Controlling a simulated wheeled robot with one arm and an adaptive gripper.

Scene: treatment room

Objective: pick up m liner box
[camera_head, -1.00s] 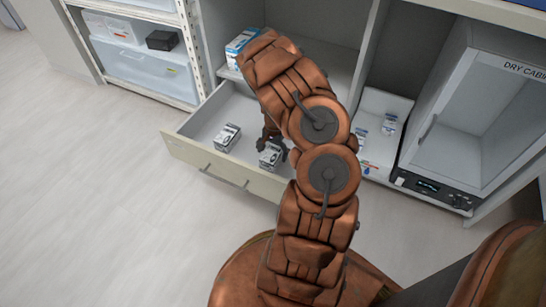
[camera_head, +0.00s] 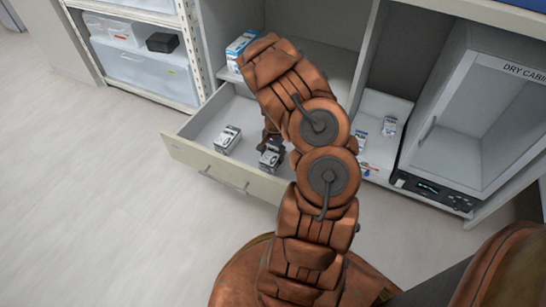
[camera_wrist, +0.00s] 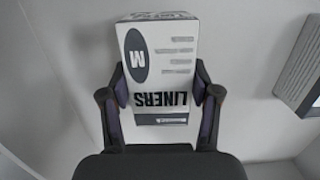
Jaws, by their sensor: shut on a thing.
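The M liner box (camera_wrist: 157,60) is a white and grey box with a black oval "M" and the word "LINERS", upside down in the wrist view. My gripper (camera_wrist: 160,98) is shut on it, with one finger against each side. In the head view the box (camera_head: 271,158) is in the open drawer (camera_head: 238,180), toward its right part, and my gripper (camera_head: 271,140) is at it, partly hidden by my arm. I cannot tell whether the box touches the drawer floor.
A second similar box (camera_head: 228,139) stands in the drawer to the left; its edge also shows in the wrist view (camera_wrist: 302,65). A blue and white box (camera_head: 241,45) is on the shelf above. A dry cabinet (camera_head: 480,120) stands at the right. Open floor lies at the left.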

